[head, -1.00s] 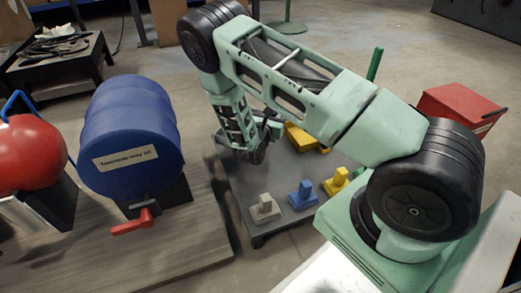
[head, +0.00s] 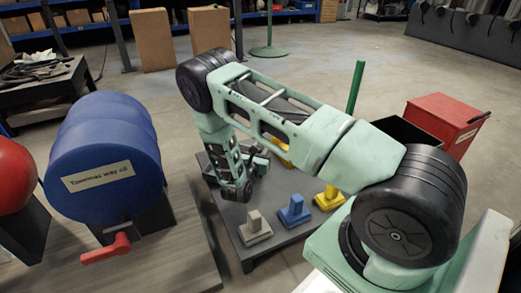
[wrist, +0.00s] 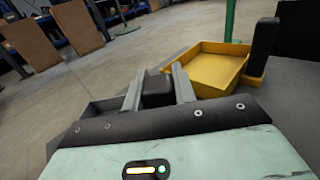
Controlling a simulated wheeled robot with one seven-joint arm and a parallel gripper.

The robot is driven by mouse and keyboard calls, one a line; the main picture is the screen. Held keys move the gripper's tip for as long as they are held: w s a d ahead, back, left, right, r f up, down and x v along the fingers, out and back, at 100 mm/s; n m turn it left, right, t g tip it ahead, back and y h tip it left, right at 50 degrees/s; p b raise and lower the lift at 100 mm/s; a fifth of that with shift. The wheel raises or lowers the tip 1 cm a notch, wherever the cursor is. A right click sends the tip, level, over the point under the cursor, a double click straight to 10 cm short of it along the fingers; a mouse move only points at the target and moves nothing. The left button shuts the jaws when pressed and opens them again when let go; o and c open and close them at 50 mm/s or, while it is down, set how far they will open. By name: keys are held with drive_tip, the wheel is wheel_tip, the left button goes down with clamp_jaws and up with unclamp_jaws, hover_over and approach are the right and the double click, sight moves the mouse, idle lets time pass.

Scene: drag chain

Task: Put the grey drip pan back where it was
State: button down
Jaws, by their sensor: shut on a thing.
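My gripper (wrist: 157,88) is shut on the black handle (wrist: 157,94) of the grey drip pan, between its two grey fingers. Part of the dark grey pan (wrist: 97,110) shows left of the fingers in the wrist view; the rest is hidden behind my gripper. In the head view my gripper (head: 258,160) is over the back left of the low dark table (head: 278,243), partly hidden by my arm. I cannot tell whether the pan touches the table. A yellow pan (wrist: 207,72) with a black upright handle sits just right of my gripper.
Grey (head: 256,229), blue (head: 295,212) and yellow (head: 329,198) pegged blocks stand along the table's front edge. A blue drum (head: 105,150) with a red tap (head: 106,249) is at left. A green post (head: 355,88) and red box (head: 447,118) are behind at right.

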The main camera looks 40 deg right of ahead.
drive_tip(key=c, duration=1.1)
unclamp_jaws()
drive_tip(key=shift+a+r, duration=0.15)
drive_tip(key=p+v, duration=0.7)
drive_tip(key=v, duration=0.5)
drive_tip(key=s+a+r+m+g+y, duration=0.3)
drive_tip(key=s+a+r+m+y, duration=0.2)
drive_tip(key=s+a+r, duration=0.3)
drive_tip(key=s+a+r+m+g+y, duration=0.2)
drive_tip(key=s+a+r+m+y, duration=0.3)
drive_tip(key=s+a+r, duration=0.3)
drive_tip(key=s+a+r+m+g+y, duration=0.3)
drive_tip(key=s+a+r+m+y, duration=0.3)
drive_tip(key=r, duration=0.6)
drive_tip(key=shift+s+a+r+g, duration=0.1)
drive_tip(key=shift+s+a+g, duration=0.05)
drive_tip(key=shift+s+a, duration=0.55)
drive_tip(key=shift+s+a+r+g, duration=0.15)
drive_tip(key=shift+s+a, duration=0.4)
drive_tip(key=shift+s, duration=0.3)
wheel_tip(320, 180, up, 50)
drive_tip(key=p, duration=5)
drive_tip(key=shift+r, duration=0.15)
